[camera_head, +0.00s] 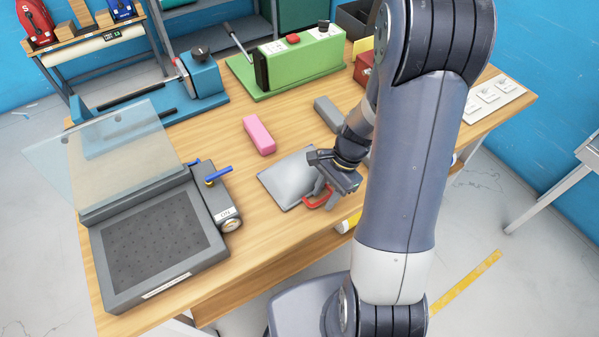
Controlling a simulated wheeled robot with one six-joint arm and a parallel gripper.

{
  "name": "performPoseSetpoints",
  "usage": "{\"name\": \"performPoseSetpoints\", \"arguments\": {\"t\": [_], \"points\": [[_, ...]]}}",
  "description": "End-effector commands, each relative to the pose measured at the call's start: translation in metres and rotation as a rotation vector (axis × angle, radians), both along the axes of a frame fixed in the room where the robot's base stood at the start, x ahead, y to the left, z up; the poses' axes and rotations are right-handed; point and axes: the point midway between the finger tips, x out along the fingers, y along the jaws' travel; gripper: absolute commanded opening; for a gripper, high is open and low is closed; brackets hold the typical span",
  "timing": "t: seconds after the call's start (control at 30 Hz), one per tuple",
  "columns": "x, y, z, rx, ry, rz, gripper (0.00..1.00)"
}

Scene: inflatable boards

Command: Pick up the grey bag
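The grey bag (286,179) lies flat on the wooden table near its front edge, in the middle of the head view. A red handle-like part (318,201) shows at the bag's right end. My gripper (322,190) is low over that right end, right at the red part, pointing down toward the table. Its fingers are small and partly hidden by the gripper body. I cannot tell whether they are closed on the red part or only around it.
A pink block (259,134) and a grey block (328,113) lie behind the bag. A dark tray machine with a raised clear lid (155,245) stands at left. Blue (203,75) and green (300,62) machines stand at the back. Bare wood lies between the tray machine and bag.

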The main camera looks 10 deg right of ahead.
Motion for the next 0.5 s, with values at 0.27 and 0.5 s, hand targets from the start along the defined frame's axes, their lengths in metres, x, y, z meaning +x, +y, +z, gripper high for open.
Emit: {"name": "performPoseSetpoints", "arguments": {"t": [0.27,0.5], "points": [[-0.0005,0.0019,-0.0047,-0.001,-0.001,0.000,0.36],[-0.0004,0.0018,-0.0046,-0.001,-0.001,0.000,0.19]]}}
